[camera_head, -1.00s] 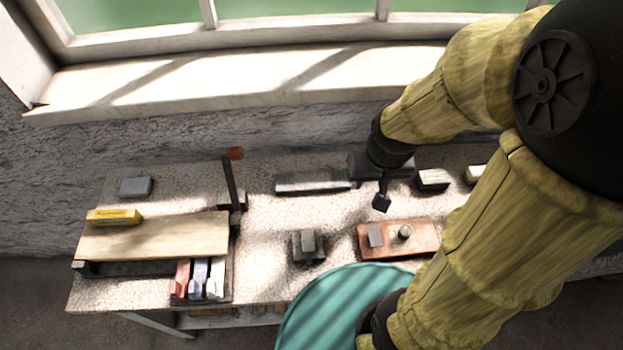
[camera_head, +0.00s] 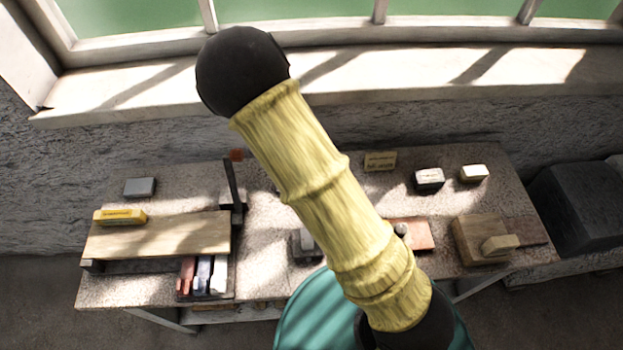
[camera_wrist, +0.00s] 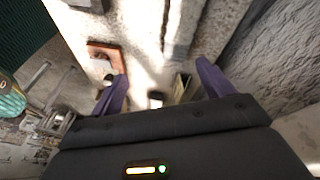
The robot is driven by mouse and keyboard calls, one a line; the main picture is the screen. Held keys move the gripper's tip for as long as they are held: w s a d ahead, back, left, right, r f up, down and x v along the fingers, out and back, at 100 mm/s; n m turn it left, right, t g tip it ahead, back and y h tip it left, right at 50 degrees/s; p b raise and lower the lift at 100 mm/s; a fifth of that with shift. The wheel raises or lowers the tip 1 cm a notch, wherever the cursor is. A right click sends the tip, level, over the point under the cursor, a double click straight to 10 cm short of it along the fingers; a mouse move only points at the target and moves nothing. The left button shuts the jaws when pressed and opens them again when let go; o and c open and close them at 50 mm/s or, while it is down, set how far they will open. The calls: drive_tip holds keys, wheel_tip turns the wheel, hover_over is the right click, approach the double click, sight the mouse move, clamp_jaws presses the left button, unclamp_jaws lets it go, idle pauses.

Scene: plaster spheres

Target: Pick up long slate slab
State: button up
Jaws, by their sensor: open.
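A long grey slab, which looks like the long slate slab (camera_wrist: 181,28), lies on the speckled bench at the top middle of the wrist view. In the head view my arm covers the place where it lies. My gripper (camera_wrist: 164,84) shows in the wrist view with its two purple fingers spread wide and nothing between them. The slab lies ahead of the fingertips, apart from them. In the head view the gripper is hidden behind my arm.
The wall and window sill rise behind.

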drive_tip(key=w+a+f+m+t+h, duration=0.1)
drive_tip(key=a+m, duration=0.3)
drive_tip(key=a, duration=0.5)
drive_tip(key=shift+w+a+h+p, duration=0.15)
drive_tip(key=shift+w+h+p, duration=0.3)
drive_tip(key=shift+w+h, duration=0.35)
drive_tip(key=shift+f, duration=0.2)
drive_tip(key=p+x, duration=0.2)
drive_tip(key=x, duration=0.9)
drive_tip(key=shift+s+d+p, duration=0.15)
drive_tip(key=shift+d+p, duration=0.1)
drive_tip(key=shift+p, duration=0.15)
drive_tip(key=shift+f, duration=0.15)
drive_tip(key=shift+p+x, duration=0.75)
drive_tip(key=shift+x, duration=2.1)
drive_tip(key=shift+c, duration=0.4)
